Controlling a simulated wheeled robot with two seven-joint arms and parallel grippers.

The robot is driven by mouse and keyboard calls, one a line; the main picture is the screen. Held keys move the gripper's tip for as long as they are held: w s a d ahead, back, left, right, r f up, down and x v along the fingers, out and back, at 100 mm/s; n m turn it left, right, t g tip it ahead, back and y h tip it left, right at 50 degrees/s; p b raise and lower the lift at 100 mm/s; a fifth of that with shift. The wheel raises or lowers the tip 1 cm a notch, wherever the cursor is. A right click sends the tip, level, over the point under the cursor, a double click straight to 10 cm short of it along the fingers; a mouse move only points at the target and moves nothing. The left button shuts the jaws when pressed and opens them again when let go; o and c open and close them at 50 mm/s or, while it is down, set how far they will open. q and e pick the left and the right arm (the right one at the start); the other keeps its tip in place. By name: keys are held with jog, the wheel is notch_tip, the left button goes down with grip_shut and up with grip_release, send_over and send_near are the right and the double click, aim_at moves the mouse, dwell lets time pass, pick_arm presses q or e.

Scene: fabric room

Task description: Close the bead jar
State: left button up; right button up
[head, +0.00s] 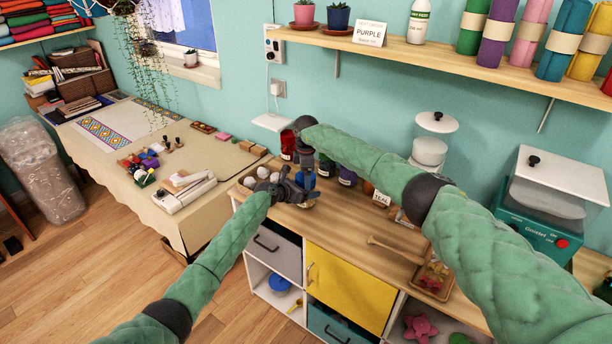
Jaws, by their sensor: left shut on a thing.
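My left gripper (290,187) is at the left end of the wooden cabinet top, shut on what appears to be the bead jar (309,181). Only a small blue part of that jar shows, as the grippers cover the rest. My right gripper (304,150) reaches in from the right and points down just above the left one, over the jar. Its fingers are dark and small here, so I cannot tell whether they are open or hold a lid. Whether a lid sits on the jar is hidden.
Dark jars (347,176) stand behind the grippers, with a red jar (288,145) at the back left. A teal machine (540,235) stands far right.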

jog(key=shift+a+r, duration=0.1)
jog(key=shift+r, duration=0.05)
jog(key=shift+r, duration=2.25)
jog(key=shift+c, duration=0.3)
